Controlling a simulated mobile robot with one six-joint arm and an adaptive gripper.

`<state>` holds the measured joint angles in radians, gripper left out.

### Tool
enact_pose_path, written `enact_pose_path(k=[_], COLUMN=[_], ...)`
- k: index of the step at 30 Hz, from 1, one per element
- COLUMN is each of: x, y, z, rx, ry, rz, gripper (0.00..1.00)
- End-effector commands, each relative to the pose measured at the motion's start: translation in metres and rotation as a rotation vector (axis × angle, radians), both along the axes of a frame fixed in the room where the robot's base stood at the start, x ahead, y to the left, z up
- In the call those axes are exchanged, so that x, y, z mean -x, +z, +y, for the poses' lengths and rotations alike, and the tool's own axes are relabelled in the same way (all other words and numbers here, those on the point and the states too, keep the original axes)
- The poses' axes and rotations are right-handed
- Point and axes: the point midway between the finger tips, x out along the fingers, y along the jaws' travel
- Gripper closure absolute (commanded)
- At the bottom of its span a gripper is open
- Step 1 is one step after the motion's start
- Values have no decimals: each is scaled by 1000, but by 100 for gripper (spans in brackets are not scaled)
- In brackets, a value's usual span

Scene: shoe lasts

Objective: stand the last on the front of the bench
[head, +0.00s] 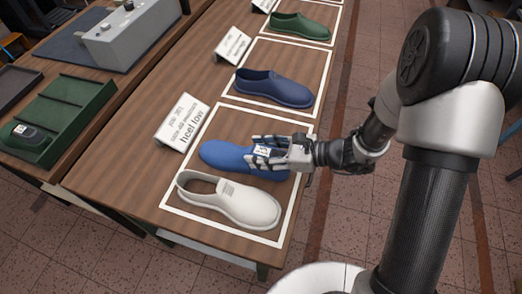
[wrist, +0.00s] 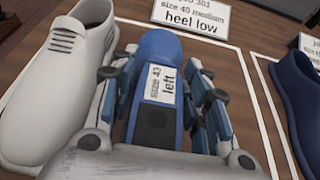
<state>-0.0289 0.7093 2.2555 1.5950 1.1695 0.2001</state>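The last is blue with a white label reading "size 43 left" (wrist: 160,85). In the head view the blue last (head: 226,155) is upright over the nearest white-outlined rectangle, beside a white shoe (head: 232,203), toe to the left. My gripper (head: 272,152) comes from the right at its labelled end. In the wrist view my gripper's fingers (wrist: 160,100) lie close along both sides of the last and look shut on it. Whether its underside touches the tabletop is hidden.
A sign (head: 183,122) reading "heel low" stands behind the rectangle; the wrist view shows "size 40 medium". A navy shoe (head: 272,90) and green shoe (head: 299,27) stand further along. Left are a green tray (head: 70,115) holding a labelled green item and a grey box (head: 130,38).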

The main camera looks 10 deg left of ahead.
Motion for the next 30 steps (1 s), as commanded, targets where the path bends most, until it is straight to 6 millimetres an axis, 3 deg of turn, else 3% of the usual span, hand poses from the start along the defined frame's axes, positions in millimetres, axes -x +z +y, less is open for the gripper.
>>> enact_pose_path(k=[9,20,23,30], x=[0,0,0,2], y=[0,3,9,29], z=[0,0,-10,-57], rx=[1,1,1,1], ry=[0,0,-3,-6], rz=[0,0,0,-1], gripper=[37,37,37,37])
